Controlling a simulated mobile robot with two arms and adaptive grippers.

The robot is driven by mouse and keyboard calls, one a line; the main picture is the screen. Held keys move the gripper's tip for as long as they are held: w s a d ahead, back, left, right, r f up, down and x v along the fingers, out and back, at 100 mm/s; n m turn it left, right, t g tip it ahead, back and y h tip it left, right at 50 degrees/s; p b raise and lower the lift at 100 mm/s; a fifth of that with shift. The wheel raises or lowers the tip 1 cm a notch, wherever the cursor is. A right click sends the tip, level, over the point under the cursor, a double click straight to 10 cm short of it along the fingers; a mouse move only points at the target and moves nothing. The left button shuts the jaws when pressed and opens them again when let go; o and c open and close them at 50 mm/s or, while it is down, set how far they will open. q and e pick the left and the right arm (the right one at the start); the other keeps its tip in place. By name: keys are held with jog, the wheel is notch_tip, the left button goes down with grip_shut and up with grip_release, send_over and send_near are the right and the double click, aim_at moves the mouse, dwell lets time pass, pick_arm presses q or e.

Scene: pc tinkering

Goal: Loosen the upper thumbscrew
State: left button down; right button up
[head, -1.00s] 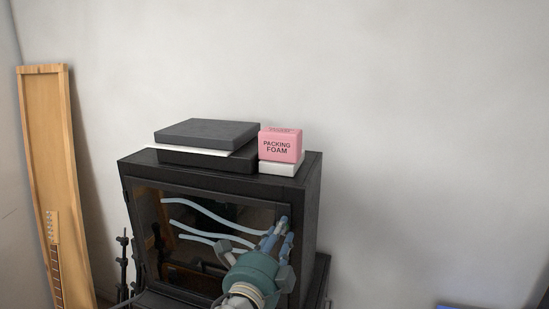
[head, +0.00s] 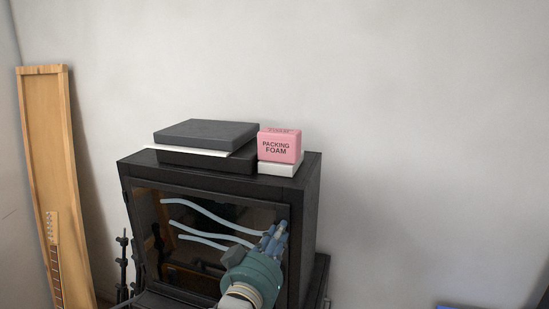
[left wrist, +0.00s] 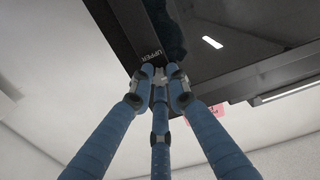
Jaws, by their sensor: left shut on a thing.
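The black PC case (head: 308,215) stands with its dark side panel (head: 205,262) facing me. In the left wrist view, an "UPPER" label (left wrist: 152,53) is on the panel's dark frame, right by my fingertips. My left gripper (head: 277,232) is at the upper right corner of the panel. In the left wrist view, its three blue fingers (left wrist: 159,80) close together on a small light-grey piece at the panel edge, the upper thumbscrew (left wrist: 159,74). The fingertips hide most of it. My right gripper is in neither view.
On top of the case lie a dark grey box (head: 206,134) and a pink "PACKING FOAM" block (head: 280,146) on a white box (head: 283,168). A wooden board (head: 48,150) leans at the left. The wall right of the case is clear.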

pick_arm(q)
jog(key=c, duration=1.8)
grip_release()
jog(key=shift+r, duration=0.2)
jog(key=v, duration=0.6)
jog(key=shift+f, duration=0.15)
